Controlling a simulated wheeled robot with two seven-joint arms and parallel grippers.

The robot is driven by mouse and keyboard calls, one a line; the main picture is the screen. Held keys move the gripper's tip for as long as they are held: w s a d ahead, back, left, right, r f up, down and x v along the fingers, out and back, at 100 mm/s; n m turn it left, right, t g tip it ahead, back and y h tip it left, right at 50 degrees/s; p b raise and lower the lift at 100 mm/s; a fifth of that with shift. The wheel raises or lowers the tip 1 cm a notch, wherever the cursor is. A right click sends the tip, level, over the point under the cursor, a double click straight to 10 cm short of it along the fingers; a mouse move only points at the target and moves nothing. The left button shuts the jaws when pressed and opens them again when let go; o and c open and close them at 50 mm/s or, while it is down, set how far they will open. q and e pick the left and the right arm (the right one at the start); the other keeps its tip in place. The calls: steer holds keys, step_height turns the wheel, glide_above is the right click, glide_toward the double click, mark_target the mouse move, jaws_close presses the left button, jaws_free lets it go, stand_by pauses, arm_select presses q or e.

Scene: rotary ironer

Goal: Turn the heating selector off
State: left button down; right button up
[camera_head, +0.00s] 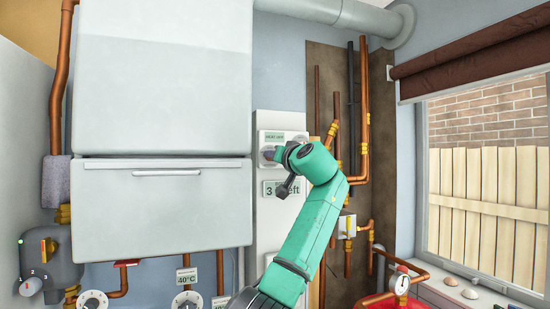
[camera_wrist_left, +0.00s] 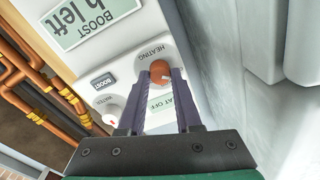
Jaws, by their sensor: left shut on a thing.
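In the head view my left gripper (camera_head: 268,154) reaches the panel and hides the knob. A green display (camera_head: 273,137) above it reads HEAT OFF; it shows partly covered in the left wrist view (camera_wrist_left: 161,103). My right gripper is not in view.
A BOOST button (camera_wrist_left: 103,81) and a WATER knob (camera_wrist_left: 110,119) sit beside the selector. A boost display (camera_head: 283,188) is below the gripper. A large white boiler casing (camera_head: 165,205) stands close at left; copper pipes (camera_head: 362,110) run at right.

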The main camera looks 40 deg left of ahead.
arm_select(q)
steer(key=shift+r+n, duration=0.25)
steer(key=shift+n, duration=0.25)
steer(key=c, duration=0.6)
jaws_free()
steer(key=shift+f, duration=0.2)
steer(key=r+b+v, duration=0.1)
steer(key=b+v, duration=0.6)
steer(key=v, duration=0.7)
steer(key=shift+d+f+b, duration=0.2)
steer(key=shift+f+b, duration=0.2)
steer(key=shift+f, duration=0.1)
steer(key=shift+a, duration=0.1)
